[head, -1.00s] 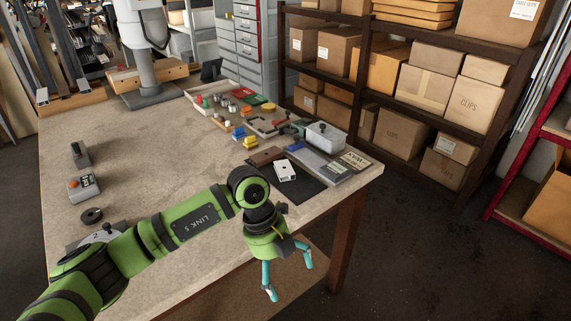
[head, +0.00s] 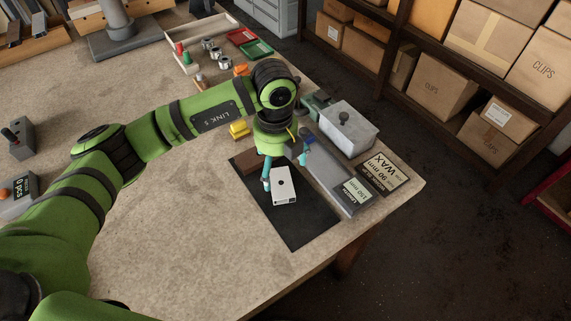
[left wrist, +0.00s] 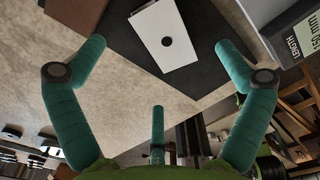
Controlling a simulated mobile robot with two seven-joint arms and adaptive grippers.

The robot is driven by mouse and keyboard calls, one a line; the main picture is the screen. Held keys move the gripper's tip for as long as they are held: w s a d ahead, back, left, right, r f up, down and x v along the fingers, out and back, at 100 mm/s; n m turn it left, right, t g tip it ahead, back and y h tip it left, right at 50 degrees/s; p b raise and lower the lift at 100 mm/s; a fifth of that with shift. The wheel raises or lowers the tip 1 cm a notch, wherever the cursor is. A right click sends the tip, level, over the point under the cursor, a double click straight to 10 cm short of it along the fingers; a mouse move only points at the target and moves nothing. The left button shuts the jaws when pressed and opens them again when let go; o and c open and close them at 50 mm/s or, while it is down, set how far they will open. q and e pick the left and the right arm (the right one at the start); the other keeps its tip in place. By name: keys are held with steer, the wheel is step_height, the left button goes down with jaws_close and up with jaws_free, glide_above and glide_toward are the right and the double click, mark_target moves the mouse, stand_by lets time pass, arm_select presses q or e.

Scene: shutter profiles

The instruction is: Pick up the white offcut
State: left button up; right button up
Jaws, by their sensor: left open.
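The white offcut (head: 284,187) is a short white block with a dark round hole. It lies on a black mat (head: 305,228) near the table's front right corner. In the left wrist view the offcut (left wrist: 160,32) is at the top centre, ahead of the fingers. My left gripper (head: 286,170) is over the mat at the offcut's far end, pointing down. Its teal fingers are open and empty, and in the left wrist view (left wrist: 160,50) they stand apart on either side of the offcut. I cannot tell its exact height. My right gripper is not in view.
A brown block (head: 247,164) lies on the mat beside the offcut. Yellow pieces (head: 239,129) lie behind. The table's left middle is clear.

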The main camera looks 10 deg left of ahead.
mark_target(277, 184)
arm_select(q)
steer(key=f+p, duration=0.1)
steer(key=s+f+p, duration=0.1)
steer(key=shift+a+f, duration=0.1)
steer(key=shift+f, duration=0.3)
steer(key=f, duration=0.2)
steer(key=shift+w+f+p, duration=0.2)
steer(key=shift+f+p, duration=0.1)
steer(key=shift+p, duration=0.05)
steer(key=shift+f, duration=0.4)
steer(key=shift+w, duration=0.1)
steer(key=c, duration=1.2)
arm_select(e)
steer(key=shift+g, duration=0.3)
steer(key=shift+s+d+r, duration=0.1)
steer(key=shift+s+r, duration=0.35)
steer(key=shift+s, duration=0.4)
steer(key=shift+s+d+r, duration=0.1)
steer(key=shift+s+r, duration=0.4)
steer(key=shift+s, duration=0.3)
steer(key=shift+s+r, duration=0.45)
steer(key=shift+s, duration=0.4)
